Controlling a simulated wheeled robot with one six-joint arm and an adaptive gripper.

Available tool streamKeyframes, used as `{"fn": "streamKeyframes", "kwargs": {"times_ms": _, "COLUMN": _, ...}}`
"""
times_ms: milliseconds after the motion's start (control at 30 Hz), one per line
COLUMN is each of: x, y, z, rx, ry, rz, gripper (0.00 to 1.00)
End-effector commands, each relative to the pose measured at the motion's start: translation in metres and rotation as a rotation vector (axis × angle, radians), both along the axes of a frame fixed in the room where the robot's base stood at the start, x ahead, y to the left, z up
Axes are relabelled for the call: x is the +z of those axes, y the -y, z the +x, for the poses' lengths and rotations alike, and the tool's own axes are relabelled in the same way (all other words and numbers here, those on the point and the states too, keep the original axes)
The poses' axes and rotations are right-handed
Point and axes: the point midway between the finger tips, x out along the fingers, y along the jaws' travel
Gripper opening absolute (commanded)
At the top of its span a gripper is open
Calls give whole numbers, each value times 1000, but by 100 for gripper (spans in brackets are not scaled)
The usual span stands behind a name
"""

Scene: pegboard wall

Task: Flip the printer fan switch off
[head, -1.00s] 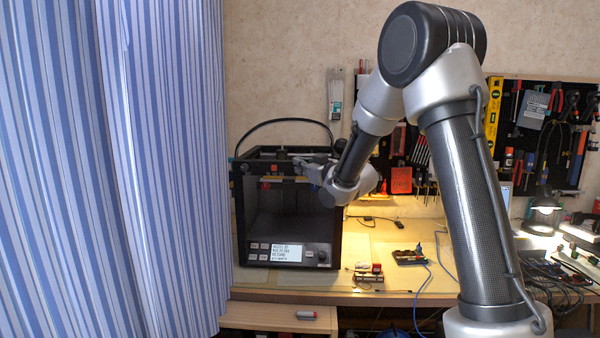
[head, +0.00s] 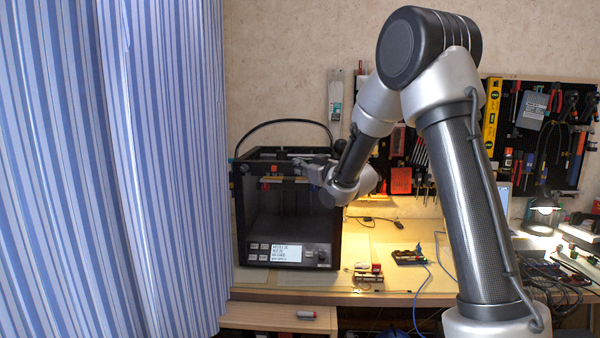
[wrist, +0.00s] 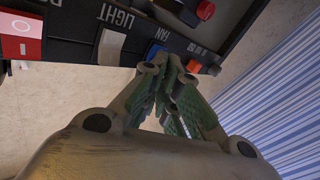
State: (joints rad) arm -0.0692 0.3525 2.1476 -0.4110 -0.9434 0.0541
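The printer (head: 240,215) is a black box on the bench in the head view, with a lit display (head: 287,253) low on its front. In the wrist view its dark top panel carries printed labels, including LIGHT and FAN. A white switch (wrist: 110,46) sits by the LIGHT label. My gripper (wrist: 172,63) is at the panel's edge, its fingers together with nothing between them. In the head view my gripper (head: 298,161) is at the printer's upper front. I cannot tell whether it touches the switch.
A red block with a round button (wrist: 22,24) and a red knob (wrist: 205,10) are also on the panel. A striped curtain (head: 110,170) hangs close to the printer's left. Small electronics (head: 368,272) lie on the bench to its right.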

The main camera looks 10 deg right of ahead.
Motion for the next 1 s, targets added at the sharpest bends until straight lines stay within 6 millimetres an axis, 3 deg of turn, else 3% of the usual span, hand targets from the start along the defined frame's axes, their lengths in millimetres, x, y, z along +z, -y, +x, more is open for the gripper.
{"fn": "streamKeyframes", "kwargs": {"times_ms": 1000, "x": 9, "y": -8, "z": -19, "rx": 0, "ry": 1, "rz": 0, "gripper": 0}}
